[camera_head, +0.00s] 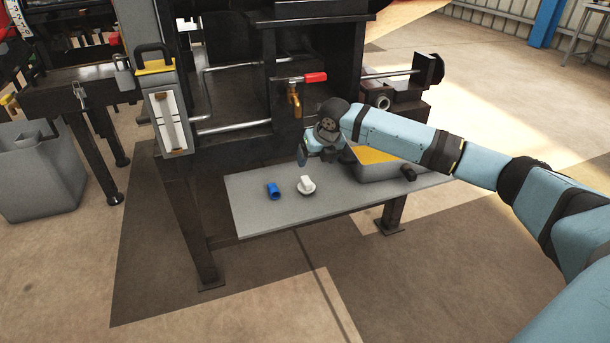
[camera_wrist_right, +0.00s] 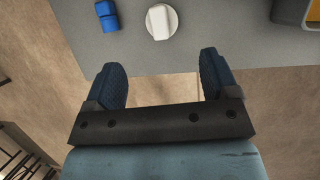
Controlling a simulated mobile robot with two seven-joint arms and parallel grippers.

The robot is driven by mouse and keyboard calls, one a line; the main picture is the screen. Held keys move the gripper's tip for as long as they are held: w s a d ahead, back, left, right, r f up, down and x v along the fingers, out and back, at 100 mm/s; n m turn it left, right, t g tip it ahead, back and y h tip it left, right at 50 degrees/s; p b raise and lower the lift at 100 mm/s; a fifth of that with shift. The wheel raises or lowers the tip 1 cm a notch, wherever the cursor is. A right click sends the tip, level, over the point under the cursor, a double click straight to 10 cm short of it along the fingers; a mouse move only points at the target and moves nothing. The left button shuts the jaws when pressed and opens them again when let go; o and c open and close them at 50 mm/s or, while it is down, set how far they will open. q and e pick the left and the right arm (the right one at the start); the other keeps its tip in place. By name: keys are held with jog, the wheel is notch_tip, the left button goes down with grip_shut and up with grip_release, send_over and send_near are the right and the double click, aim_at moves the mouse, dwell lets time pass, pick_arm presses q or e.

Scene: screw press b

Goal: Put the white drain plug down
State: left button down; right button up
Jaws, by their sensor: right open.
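The white drain plug (camera_head: 306,185) rests on the grey shelf (camera_head: 262,216) of the press, to the right of a small blue part. In the right wrist view the plug (camera_wrist_right: 161,21) lies beyond the fingertips, apart from both. My right gripper (camera_head: 303,157) is above the shelf, behind the plug in the head view. In the wrist view the right gripper (camera_wrist_right: 162,72) is open, with nothing between its fingers. My left gripper is not in view.
The blue part (camera_head: 273,191) lies left of the plug. A grey tray (camera_head: 376,172) with yellow inside and a small black object (camera_head: 408,173) are at the shelf's right. A red-handled brass valve (camera_head: 294,98) hangs above. The shelf's front left is clear.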

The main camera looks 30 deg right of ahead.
jog(key=s+a+f+m+t+y, duration=0.1)
jog(key=s+a+f+m+y, duration=0.2)
jog(key=a, duration=0.6)
jog(key=s+a+f+m+t+y, duration=0.1)
jog(key=s+a+f+m, duration=0.2)
jog(key=s+a, duration=0.45)
jog(key=s+a+f+m+t+y, duration=0.1)
jog(key=s+a+f+m+y, duration=0.2)
jog(key=a, duration=0.8)
jog(key=s+a+r+m+t+y, duration=0.35)
jog(key=s+a+r+m, duration=0.35)
jog(key=s+m, duration=0.3)
jog(key=s+d+r+m+t+h, duration=0.1)
jog(key=s+r+m+t, duration=0.4)
jog(key=m, duration=0.5)
notch_tip(320, 180, up, 3)
jog(key=shift+s+d+f+m+t, duration=0.1)
jog(key=shift+s+d+m+t, duration=0.25)
jog(key=shift+s+d, duration=0.4)
jog(key=shift+h, duration=0.25)
